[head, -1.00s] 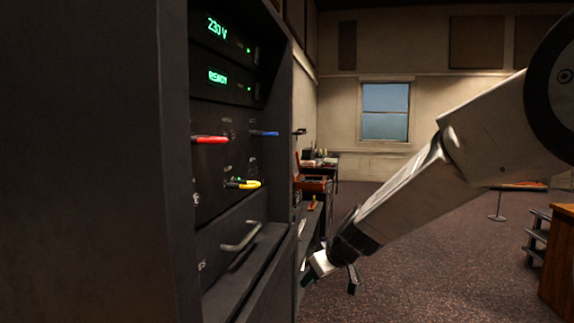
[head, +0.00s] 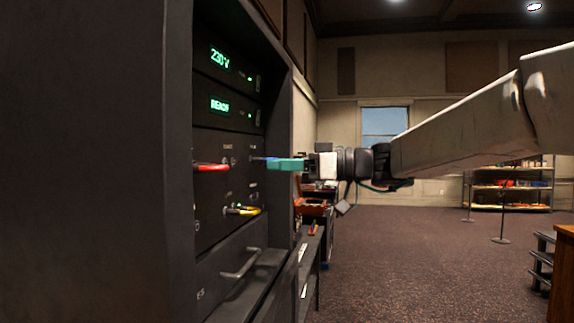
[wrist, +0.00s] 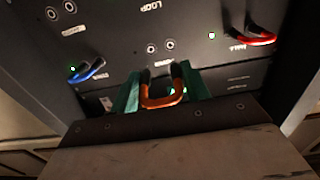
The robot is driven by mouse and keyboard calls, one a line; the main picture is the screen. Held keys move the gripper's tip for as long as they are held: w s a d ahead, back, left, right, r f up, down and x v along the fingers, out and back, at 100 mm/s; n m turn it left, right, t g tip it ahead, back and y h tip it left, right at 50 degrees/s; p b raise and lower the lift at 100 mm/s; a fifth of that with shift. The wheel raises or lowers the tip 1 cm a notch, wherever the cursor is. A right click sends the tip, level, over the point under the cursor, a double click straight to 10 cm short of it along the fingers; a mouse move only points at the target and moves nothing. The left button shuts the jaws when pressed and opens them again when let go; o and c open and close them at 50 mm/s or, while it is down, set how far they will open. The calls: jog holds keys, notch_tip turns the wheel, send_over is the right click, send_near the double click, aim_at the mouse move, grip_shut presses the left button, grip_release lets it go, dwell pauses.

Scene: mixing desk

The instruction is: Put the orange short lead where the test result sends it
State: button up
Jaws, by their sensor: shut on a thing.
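My gripper (head: 287,164) is level in front of the dark panel (head: 212,140), its teal fingers pointing at it. In the wrist view the fingers are shut on the orange short lead (wrist: 163,96), a U-shaped loop with dark ends towards the panel. I cannot tell whether its ends are in sockets. A blue lead (wrist: 88,70) and a red lead (wrist: 254,37) are on the panel.
A yellow lead (head: 243,211) sits low on the panel, above a drawer with a grey handle (head: 240,263). A side desk with a brown box (head: 312,207) stands beyond the rack. The carpet (head: 410,255) to the right is open.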

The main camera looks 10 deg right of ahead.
jog(key=shift+x, duration=3)
jog(key=shift+a+r, duration=0.1)
jog(key=shift+x, duration=0.8)
jog(key=shift+w+a, duration=0.25)
jog(key=shift+a, duration=0.3)
jog(key=o, duration=1.5)
jog(key=shift+c, duration=0.2)
jog(key=shift+d, duration=0.1)
